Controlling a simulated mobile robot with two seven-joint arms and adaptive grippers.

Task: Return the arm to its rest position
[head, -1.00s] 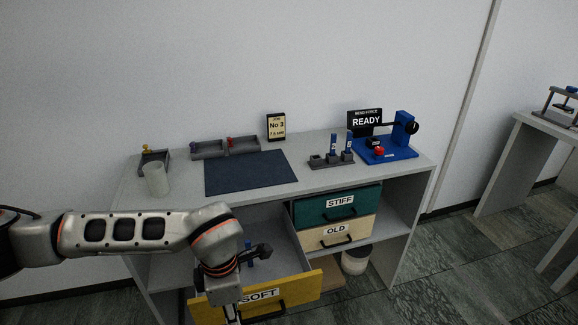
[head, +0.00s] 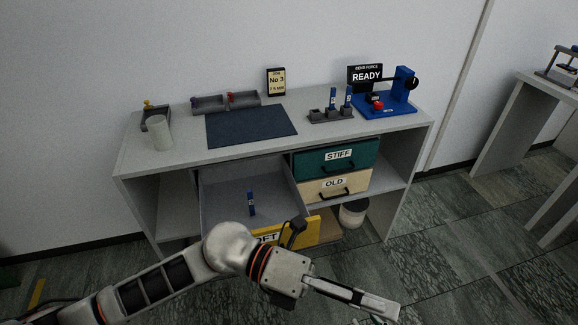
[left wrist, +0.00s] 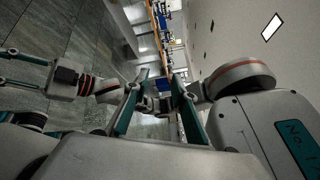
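My left arm comes in from the lower left in the head view, and its gripper (head: 386,313) hangs low over the floor in front of the cabinet, pointing right. In the left wrist view my left gripper (left wrist: 158,104) has its two teal-sided fingers apart with nothing between them. My right gripper (left wrist: 20,69) shows at the left of that view, its fingers apart and empty. The yellow SOFT drawer (head: 306,231) is pulled open, its front partly hidden by my left arm. A blue specimen (head: 251,203) stands inside it.
The cabinet top (head: 170,157) carries a dark mat (head: 250,126), a white cup (head: 161,134), small trays, a grey rack (head: 332,115) with blue pieces and a blue press (head: 390,105). The STIFF (head: 337,156) and OLD (head: 334,185) drawers are shut.

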